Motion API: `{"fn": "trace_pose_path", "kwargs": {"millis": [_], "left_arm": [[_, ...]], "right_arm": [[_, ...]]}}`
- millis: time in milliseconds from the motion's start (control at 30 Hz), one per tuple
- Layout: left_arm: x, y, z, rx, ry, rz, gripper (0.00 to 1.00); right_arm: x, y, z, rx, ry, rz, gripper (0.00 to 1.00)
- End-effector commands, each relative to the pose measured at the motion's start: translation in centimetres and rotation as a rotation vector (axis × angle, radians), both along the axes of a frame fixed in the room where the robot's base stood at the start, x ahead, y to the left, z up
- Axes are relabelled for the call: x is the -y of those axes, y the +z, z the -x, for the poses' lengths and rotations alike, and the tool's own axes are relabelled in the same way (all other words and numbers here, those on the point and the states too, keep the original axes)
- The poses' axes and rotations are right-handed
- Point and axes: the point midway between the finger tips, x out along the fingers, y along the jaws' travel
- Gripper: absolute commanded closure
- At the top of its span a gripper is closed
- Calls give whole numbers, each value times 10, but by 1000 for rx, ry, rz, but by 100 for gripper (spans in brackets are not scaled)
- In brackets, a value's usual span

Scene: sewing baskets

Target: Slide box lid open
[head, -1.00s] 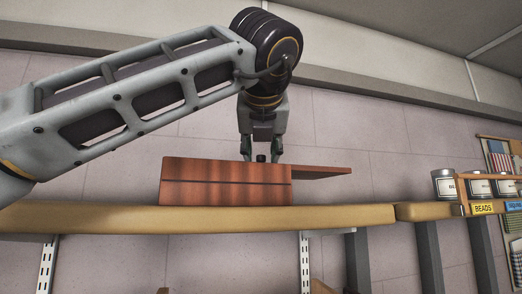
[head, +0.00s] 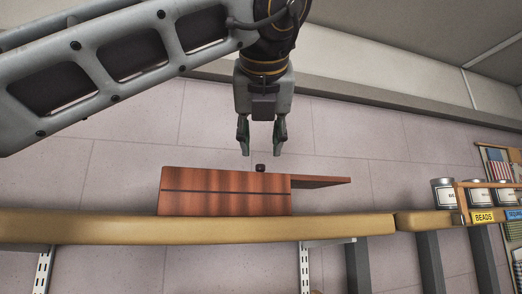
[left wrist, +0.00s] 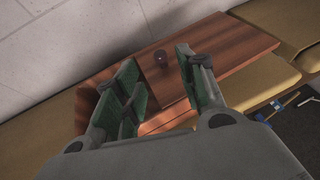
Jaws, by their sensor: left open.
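A reddish-brown wooden box (head: 225,193) sits on a shelf, with its flat lid (head: 322,182) sticking out past the box's right side. A small dark knob (head: 261,168) stands up at the lid; it also shows in the left wrist view (left wrist: 160,57). My left gripper (head: 261,153) is open and empty just above the knob, fingers pointing down. In the left wrist view its green-padded fingers (left wrist: 158,75) show apart, with the lid (left wrist: 225,55) beyond them. The box's inside is hidden from the head view. My right gripper is not in view.
The tan shelf (head: 200,228) runs across the view, with a seam right of the box. Labelled tins (head: 444,192) and a wooden rack with a BEADS label (head: 483,217) stand at the right. The shelf between box and tins is clear.

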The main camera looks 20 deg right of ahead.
Motion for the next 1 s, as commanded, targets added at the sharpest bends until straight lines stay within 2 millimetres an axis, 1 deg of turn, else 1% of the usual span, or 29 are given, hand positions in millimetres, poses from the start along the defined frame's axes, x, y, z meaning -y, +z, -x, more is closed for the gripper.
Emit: {"fn": "trace_pose_path", "kwargs": {"millis": [33,200,400,567,1000], "left_arm": [[-2,4,8,3,0,1,60],[-7,12,28,2,0,1,60],[-10,18,42,1,0,1,60],[-11,19,46,0,0,1,60],[-11,19,45,0,0,1,60]], "right_arm": [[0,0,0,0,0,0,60],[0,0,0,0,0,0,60],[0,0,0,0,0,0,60],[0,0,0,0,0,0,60],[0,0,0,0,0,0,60]]}}
